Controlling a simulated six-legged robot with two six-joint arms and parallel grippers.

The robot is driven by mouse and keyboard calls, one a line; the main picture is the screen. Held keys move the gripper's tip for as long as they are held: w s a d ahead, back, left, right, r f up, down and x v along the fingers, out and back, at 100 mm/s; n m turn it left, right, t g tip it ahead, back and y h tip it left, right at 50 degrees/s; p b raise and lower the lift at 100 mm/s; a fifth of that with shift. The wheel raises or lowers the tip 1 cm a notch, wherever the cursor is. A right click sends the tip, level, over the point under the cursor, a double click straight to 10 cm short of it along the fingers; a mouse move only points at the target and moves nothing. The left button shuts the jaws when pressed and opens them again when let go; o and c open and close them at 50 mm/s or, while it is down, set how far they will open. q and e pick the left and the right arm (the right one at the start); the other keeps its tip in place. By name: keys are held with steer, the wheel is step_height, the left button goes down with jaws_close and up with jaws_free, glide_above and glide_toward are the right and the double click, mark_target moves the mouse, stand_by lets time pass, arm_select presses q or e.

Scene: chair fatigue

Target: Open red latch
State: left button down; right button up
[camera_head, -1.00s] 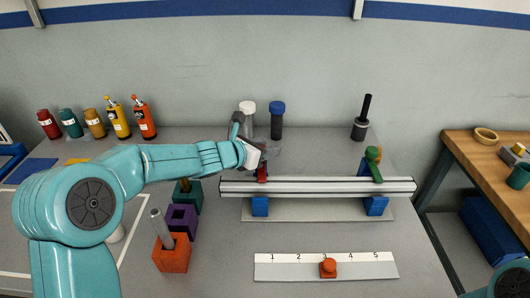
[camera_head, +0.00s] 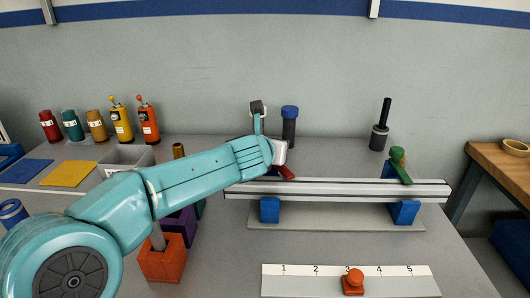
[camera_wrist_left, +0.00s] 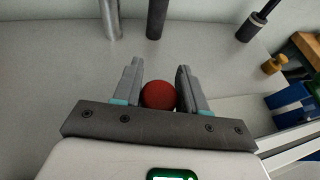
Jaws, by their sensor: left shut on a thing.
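The red latch (camera_head: 286,173) sits at the left end of the long silver rail (camera_head: 340,190). Its lever slants down to the right, and its upper part is hidden by my left gripper (camera_head: 281,160). In the left wrist view, the latch's round red knob (camera_wrist_left: 158,95) lies between the two grey fingers of my left gripper (camera_wrist_left: 158,88), which is shut on it. A green latch (camera_head: 401,168) sits at the rail's right end. My right gripper is not in view.
Blue blocks (camera_head: 270,210) support the rail on a grey base plate. A white numbered strip (camera_head: 310,281) with an orange slider (camera_head: 353,283) lies in front. A dark blue-capped cylinder (camera_head: 289,125) stands behind. An orange block (camera_head: 162,262) is below my left arm.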

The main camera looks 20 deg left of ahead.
arm_select(q)
steer(key=shift+f+n+y+b, duration=0.1)
steer(key=shift+n+y+b, duration=0.25)
steer(key=shift+n+y, duration=0.05)
steer(key=shift+a+n+y+b, duration=0.1)
steer(key=shift+n+y+b, duration=0.2)
steer(key=shift+n+y, duration=0.7)
steer(key=shift+y, duration=0.2)
steer(key=shift+r+n+g+y+p, duration=0.25)
steer(key=shift+n+g+y+p, duration=0.1)
steer(key=shift+n+y, duration=0.2)
steer(key=n+g+y+p, duration=0.1)
steer(key=n+y+p, duration=0.1)
steer(key=p, duration=0.2)
steer(key=n+g+y+p, duration=0.2)
steer(key=n+p, duration=0.1)
steer(key=p, duration=0.2)
steer(key=a+n+g+y+p, duration=0.1)
steer(key=n+g+y+p, duration=0.1)
steer(key=p, duration=0.3)
steer(key=shift+s+r+y, duration=0.2)
steer(key=shift+s+y, duration=0.1)
steer(key=shift+y, duration=0.15)
steer(key=shift+s+a+f+n+g+y+p, duration=0.15)
steer(key=shift+f+n+g+y+p, duration=0.2)
steer(key=shift+n+p, duration=0.45)
steer(key=c, duration=0.7)
jaws_free()
